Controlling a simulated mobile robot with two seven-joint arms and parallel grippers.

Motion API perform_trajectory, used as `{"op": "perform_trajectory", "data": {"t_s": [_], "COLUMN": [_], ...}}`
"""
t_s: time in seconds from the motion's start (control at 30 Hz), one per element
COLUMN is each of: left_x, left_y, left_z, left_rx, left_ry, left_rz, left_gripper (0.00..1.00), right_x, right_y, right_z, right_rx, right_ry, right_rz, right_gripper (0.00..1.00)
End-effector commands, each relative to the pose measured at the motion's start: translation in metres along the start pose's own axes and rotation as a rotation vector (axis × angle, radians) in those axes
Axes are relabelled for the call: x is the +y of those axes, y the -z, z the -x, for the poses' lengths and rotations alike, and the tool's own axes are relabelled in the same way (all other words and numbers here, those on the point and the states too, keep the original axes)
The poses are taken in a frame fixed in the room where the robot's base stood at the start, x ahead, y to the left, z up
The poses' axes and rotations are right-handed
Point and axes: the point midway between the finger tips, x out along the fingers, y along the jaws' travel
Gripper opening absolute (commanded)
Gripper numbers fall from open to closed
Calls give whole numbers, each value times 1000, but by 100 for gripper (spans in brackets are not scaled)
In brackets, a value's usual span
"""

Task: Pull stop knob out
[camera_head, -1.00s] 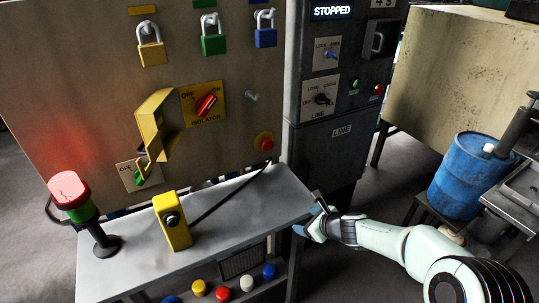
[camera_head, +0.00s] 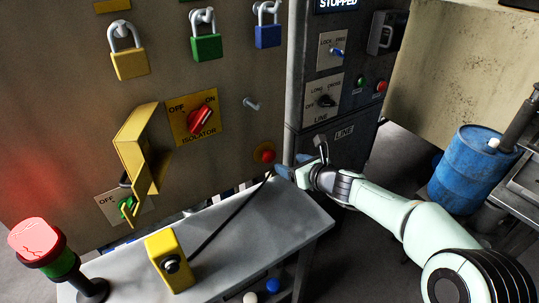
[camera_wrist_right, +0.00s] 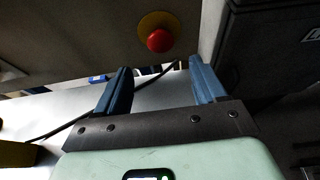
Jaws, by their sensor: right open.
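The stop knob (camera_head: 267,155) is a red mushroom button on a yellow round plate, low on the right of the brown panel. It also shows in the right wrist view (camera_wrist_right: 159,41), above and beyond the fingers. My right gripper (camera_head: 292,168) is just right of the knob and a little below it in the head view. In the right wrist view its two blue fingers (camera_wrist_right: 160,80) are open with nothing between them, and the knob lies ahead, apart from them. My left gripper is not in view.
A grey bench (camera_head: 290,222) stands below the panel, carrying a yellow box (camera_head: 168,262) with a black cable and a red beacon (camera_head: 36,240). A red isolator switch (camera_head: 200,119) and padlocks are higher up. A dark cabinet (camera_head: 345,150) stands right of the knob.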

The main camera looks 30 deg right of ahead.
Motion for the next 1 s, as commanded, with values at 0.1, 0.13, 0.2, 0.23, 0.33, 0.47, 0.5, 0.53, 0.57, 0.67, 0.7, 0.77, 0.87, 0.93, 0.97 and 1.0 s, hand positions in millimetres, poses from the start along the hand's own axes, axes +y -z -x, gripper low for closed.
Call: {"op": "perform_trajectory", "data": {"t_s": [0.1,0.13,0.2,0.23,0.33,0.47,0.5,0.53,0.57,0.67,0.7,0.77,0.87,0.93,0.97,1.0], "left_x": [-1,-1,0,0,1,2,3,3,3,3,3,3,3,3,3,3], "left_y": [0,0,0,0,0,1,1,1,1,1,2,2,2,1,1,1], "left_z": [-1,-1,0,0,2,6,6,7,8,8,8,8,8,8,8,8], "left_rx": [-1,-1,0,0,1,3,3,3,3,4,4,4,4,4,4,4], "left_ry": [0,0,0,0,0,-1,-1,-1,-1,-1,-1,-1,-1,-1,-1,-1], "left_rz": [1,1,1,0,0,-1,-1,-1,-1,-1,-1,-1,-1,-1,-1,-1], "left_gripper": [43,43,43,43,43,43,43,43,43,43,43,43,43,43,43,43], "right_x": [1,1,1,1,1,1,1,1,1,0,0,0,0,0,0,0], "right_y": [2,2,2,1,1,0,0,0,0,0,0,0,1,1,1,1], "right_z": [-27,-34,-49,-56,-75,-95,-100,-103,-105,-111,-112,-113,-113,-113,-113,-113], "right_rx": [3,3,3,3,2,1,2,1,1,1,1,1,1,1,1,1], "right_ry": [-3,-3,-4,-4,-3,-2,-2,-2,-1,-1,0,0,0,0,0,0], "right_rz": [-1,-2,1,0,-1,1,1,1,1,1,1,1,1,1,1,1], "right_gripper": [70,70,70,70,70,70,70,70,70,70,70,70,70,70,70,60]}}
